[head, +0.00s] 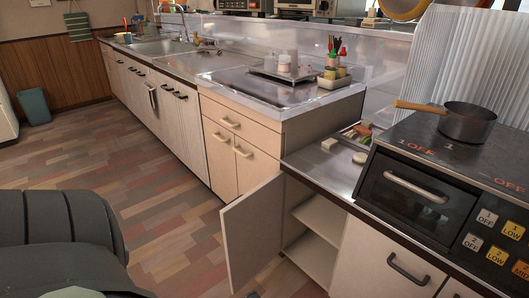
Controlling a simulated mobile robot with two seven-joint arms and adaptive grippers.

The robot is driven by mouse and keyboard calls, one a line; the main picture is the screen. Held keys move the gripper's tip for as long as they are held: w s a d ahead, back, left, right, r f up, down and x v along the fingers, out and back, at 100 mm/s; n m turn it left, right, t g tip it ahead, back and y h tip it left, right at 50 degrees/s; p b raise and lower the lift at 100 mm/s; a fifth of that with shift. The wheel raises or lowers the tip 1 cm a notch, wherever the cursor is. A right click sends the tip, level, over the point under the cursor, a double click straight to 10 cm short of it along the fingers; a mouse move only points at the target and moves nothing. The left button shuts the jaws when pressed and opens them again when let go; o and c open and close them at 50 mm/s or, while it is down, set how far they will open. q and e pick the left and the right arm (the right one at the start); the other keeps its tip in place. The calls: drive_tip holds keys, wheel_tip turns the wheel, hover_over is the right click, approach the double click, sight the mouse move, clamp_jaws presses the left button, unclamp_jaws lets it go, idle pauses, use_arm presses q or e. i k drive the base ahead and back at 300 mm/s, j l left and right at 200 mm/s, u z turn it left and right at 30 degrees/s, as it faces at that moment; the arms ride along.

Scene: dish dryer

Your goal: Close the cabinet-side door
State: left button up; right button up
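The cabinet-side door (252,234) is a pale panel at the lower middle of the head view. It stands open, swung out to the left of its cabinet. The cabinet's inside shows a pale shelf (320,218) and looks empty. A small dark bit shows at the door's bottom edge by the frame border; I cannot tell what it is. Dark rounded links, apparently of my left arm, fill the lower left corner, apart from the door. Neither gripper is in view.
A black cooker (430,180) with a dark saucepan (467,122) stands at the right. A steel counter (335,172) lies above the open cabinet. Closed cabinets (240,160) run back to the left. The brown floor (165,200) left of the door is clear.

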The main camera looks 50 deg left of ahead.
sight(251, 223)
drive_tip(key=j+z, duration=0.1)
drive_tip(key=j, duration=0.55)
drive_tip(key=k+j+z, duration=0.1)
drive_tip(key=j, duration=0.5)
drive_tip(key=j+z, duration=0.1)
drive_tip(key=j, duration=0.55)
drive_tip(key=k+j, duration=0.15)
drive_tip(key=j, duration=0.45)
drive_tip(key=z, duration=0.05)
